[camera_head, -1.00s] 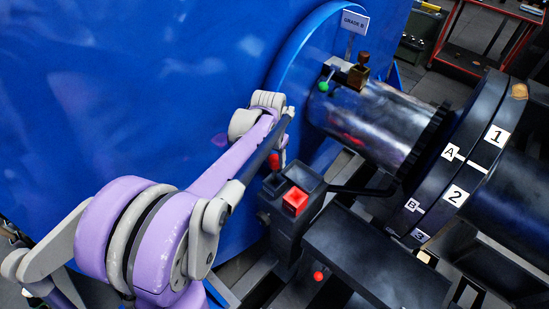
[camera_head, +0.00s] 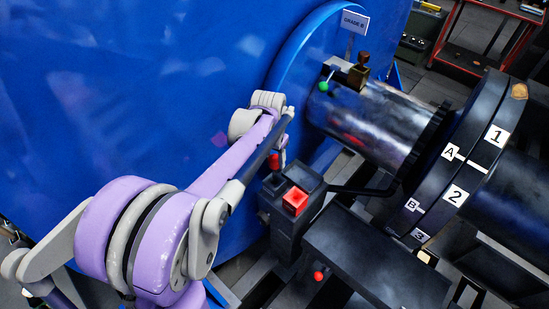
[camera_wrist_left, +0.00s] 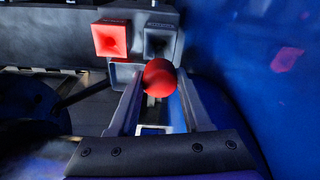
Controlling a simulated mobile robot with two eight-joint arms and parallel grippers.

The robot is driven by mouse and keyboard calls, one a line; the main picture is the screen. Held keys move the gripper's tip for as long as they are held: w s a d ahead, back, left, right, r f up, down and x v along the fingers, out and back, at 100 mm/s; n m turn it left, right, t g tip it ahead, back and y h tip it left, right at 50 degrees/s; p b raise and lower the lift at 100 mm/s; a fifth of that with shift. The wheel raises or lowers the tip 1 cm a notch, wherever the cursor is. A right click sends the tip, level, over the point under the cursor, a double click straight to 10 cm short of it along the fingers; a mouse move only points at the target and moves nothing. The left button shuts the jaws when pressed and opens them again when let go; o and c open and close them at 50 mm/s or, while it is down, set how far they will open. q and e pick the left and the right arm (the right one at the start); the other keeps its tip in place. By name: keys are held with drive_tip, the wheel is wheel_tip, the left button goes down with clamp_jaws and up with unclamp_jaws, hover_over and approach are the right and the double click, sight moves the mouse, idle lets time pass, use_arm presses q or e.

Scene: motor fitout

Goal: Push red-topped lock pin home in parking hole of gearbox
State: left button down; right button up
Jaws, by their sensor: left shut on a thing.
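The red-topped lock pin (camera_head: 273,160) is beside the blue casing in the head view, at the far left end of the dark gearbox block (camera_head: 284,222). In the left wrist view its round red top (camera_wrist_left: 160,77) sits between the two fingers. My left gripper (camera_head: 281,150) is shut on the pin. The pin's lower part is hidden by its red top and the block, so its depth in a hole cannot be told. A red square socket (camera_head: 295,201) and a dark grey square one (camera_wrist_left: 160,40) are on the block near the pin. My right gripper is not in view.
The large blue casing (camera_head: 120,90) stands close along the left arm. A dark lever (camera_head: 360,190) reaches right from the block. A metal shaft (camera_head: 375,120) with a green knob (camera_head: 323,87) lies behind, and a labelled black coupling (camera_head: 455,165) stands at right.

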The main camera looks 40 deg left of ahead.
sight(275, 171)
use_arm(q)
drive_tip(key=shift+f+b, duration=2.05)
drive_tip(key=shift+f, duration=1)
drive_tip(key=shift+c, duration=1.4)
unclamp_jaws()
drive_tip(key=r, duration=0.3)
drive_tip(key=s+r, duration=0.1)
drive_tip(key=r, duration=0.3)
drive_tip(key=r+p, duration=0.1)
drive_tip(key=r, duration=0.2)
drive_tip(key=shift+s+r, duration=0.15)
drive_tip(key=shift+r, duration=0.25)
drive_tip(key=s+p, duration=0.2)
drive_tip(key=s, duration=1)
drive_tip(key=shift+a, duration=0.45)
